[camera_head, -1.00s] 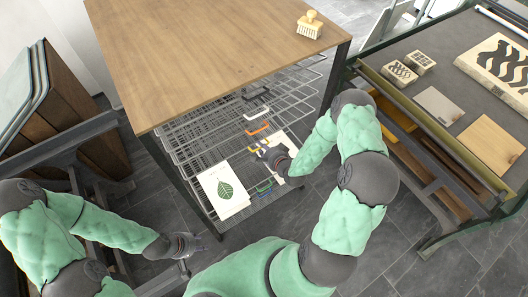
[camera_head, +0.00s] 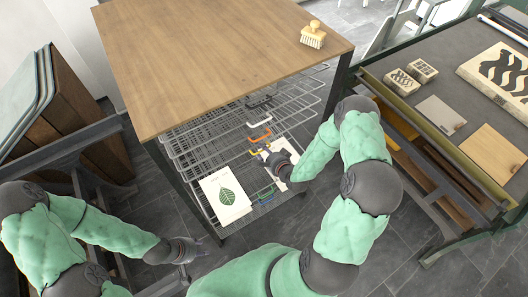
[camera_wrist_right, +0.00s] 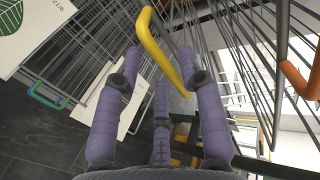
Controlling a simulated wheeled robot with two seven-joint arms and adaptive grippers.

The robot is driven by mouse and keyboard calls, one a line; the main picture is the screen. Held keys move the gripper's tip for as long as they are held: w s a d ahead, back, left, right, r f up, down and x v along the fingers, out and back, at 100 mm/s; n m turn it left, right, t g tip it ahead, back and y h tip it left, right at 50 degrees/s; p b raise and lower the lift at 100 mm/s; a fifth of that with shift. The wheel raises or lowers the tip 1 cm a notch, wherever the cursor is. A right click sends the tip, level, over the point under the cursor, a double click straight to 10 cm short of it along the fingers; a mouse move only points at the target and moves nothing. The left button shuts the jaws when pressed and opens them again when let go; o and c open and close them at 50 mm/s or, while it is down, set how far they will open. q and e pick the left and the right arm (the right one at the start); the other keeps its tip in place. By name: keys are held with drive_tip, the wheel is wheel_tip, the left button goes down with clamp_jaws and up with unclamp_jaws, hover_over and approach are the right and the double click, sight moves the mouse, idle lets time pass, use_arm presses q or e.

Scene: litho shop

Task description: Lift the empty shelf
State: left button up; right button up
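A wire drying rack (camera_head: 205,146) stands under the wooden tabletop, its shelves stacked with coloured front handles. In the right wrist view the yellow handle (camera_wrist_right: 160,50) runs between the spread fingers of my right gripper (camera_wrist_right: 165,62). The fingers look apart, not closed on it. In the head view this gripper (camera_head: 270,153) is at the rack front, partly hiding the yellow handle. An orange handle (camera_head: 260,122) is above, and a green handle (camera_head: 266,193) below. My left gripper (camera_head: 190,250) hangs low left of the rack, away from it; its opening is unclear.
A leaf print (camera_head: 225,195) and another sheet (camera_wrist_right: 118,108) lie low in the rack. A brush (camera_head: 312,36) sits on the wooden tabletop (camera_head: 215,60). A grey workbench (camera_head: 440,85) with printing blocks stands right. Boards (camera_head: 75,105) lean at left.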

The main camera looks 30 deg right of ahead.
drive_tip(key=v, duration=1.1)
drive_tip(key=shift+s+r, duration=0.25)
drive_tip(key=shift+s, duration=0.05)
drive_tip(key=s+a+f+n+g+y+b, duration=0.1)
drive_tip(key=s+a+f+n+g+b, duration=0.4)
drive_tip(key=a+f, duration=0.4)
drive_tip(key=s+a+f+n+g+y+b, duration=0.2)
drive_tip(key=s+a+f+n+g+b, duration=0.3)
drive_tip(key=a+f+n, duration=0.4)
wheel_tip(320, 180, down, 4)
drive_tip(key=s+a+g, duration=0.1)
drive_tip(key=g, duration=0.1)
drive_tip(key=shift+s+n+g+b, duration=0.3)
